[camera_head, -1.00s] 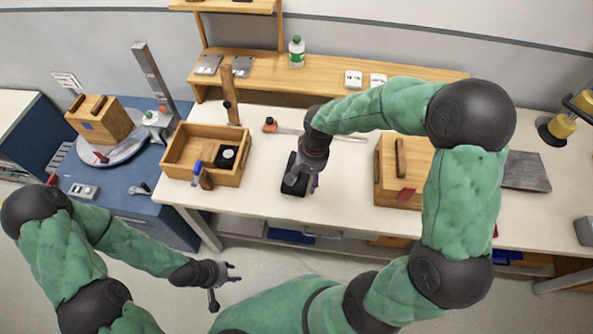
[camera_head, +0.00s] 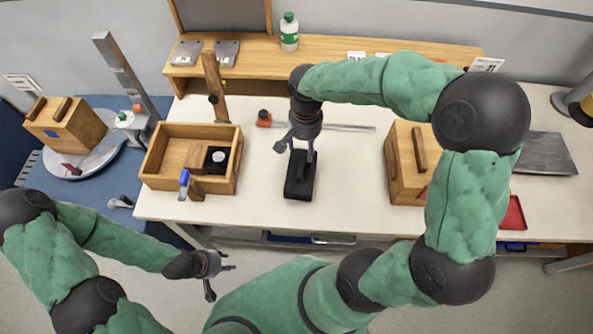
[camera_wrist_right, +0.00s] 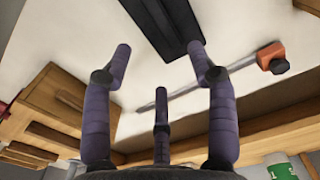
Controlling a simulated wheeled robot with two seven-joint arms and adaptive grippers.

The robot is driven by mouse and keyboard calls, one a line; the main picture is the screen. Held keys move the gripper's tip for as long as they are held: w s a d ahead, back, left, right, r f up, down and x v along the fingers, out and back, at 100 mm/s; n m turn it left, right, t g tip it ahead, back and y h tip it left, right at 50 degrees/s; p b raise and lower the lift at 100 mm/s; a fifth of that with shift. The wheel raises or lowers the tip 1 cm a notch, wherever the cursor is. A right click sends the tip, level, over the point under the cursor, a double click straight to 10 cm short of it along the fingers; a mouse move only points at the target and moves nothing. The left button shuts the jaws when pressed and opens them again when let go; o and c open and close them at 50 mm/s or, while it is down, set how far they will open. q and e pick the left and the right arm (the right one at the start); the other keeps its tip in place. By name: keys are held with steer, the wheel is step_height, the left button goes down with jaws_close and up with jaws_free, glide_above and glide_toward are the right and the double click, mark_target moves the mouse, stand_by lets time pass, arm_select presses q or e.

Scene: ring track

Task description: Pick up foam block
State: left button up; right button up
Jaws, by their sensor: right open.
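A dark oblong block (camera_head: 299,188), which may be the foam block, lies on the white workbench (camera_head: 345,180) near its front edge. In the right wrist view the block (camera_wrist_right: 166,20) is at the top, partly cut off, beyond the fingertips. My right gripper (camera_head: 299,150) is at the back end of the block. In the wrist view its three fingers (camera_wrist_right: 160,60) are spread and nothing is between them. I cannot tell whether they touch the block. My left gripper (camera_head: 222,273) is empty, fingers apart, in front of the bench.
A wooden tray (camera_head: 150,168) with small items stands left of the block. A wooden box (camera_head: 402,172) stands to the right. An orange-ended bar clamp (camera_head: 265,118) lies behind. A raised shelf (camera_head: 330,50) carries a green bottle (camera_head: 289,32).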

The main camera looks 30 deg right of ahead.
mark_target(303, 165)
steer(key=shift+w+f+b, duration=0.25)
steer(key=shift+f+b, duration=0.05)
steer(key=shift+f, duration=0.45)
step_height(303, 165, down, 5)
steer(key=shift+b, duration=0.6)
step_height(303, 165, down, 5)
steer(key=shift+f+b, duration=0.1)
steer(key=shift+b, duration=0.85)
steer(key=shift+s, duration=0.1)
steer(key=c, duration=1)
